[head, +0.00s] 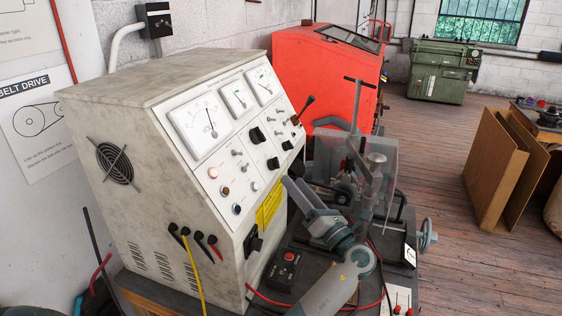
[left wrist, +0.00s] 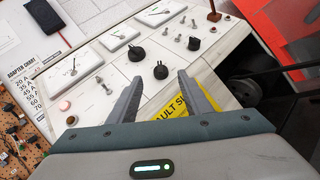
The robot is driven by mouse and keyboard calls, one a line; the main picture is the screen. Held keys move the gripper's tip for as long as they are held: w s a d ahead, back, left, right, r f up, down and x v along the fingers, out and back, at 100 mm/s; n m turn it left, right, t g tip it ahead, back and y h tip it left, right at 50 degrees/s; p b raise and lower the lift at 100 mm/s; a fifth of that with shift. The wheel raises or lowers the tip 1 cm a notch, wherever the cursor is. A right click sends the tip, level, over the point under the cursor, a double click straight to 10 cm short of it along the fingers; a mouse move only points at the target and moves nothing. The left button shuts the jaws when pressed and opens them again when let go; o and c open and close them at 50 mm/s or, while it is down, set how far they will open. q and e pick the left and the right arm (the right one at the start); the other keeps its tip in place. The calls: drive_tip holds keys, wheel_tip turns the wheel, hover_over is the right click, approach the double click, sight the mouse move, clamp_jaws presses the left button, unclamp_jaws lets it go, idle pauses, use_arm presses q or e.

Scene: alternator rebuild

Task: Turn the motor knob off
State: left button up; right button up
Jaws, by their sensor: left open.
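The pale test bench (head: 150,150) has a sloped control panel with several black knobs. An upper knob (head: 257,135) and a lower knob (head: 273,163) show in the head view; labels are too small to tell which is the motor knob. In the left wrist view, a black knob (left wrist: 160,71) lies ahead, between the lines of my fingers, with others at upper left (left wrist: 140,55) and upper right (left wrist: 194,43). My left gripper (head: 290,185) is open and empty in front of the panel's lower right; its fingers (left wrist: 159,80) appear apart from the knobs. My right gripper is out of view.
Gauges (head: 204,122) and small toggle switches line the panel. A yellow label (head: 269,204) is below it. A clear-guarded machine (head: 375,160) stands just right of my gripper. A black box with a red button (head: 287,267) sits on the bench top. Cables hang at the front.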

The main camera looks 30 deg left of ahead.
sight(278, 163)
use_arm(q)
drive_tip(key=p+x, duration=0.2)
drive_tip(key=x, duration=0.5)
drive_tip(key=shift+d, duration=0.1)
drive_tip(key=shift+w+a+r+p, duration=0.15)
drive_tip(key=shift+a+p, duration=0.15)
drive_tip(key=shift+a, duration=0.25)
drive_tip(key=c, duration=1.1)
drive_tip(key=shift+o, duration=0.2)
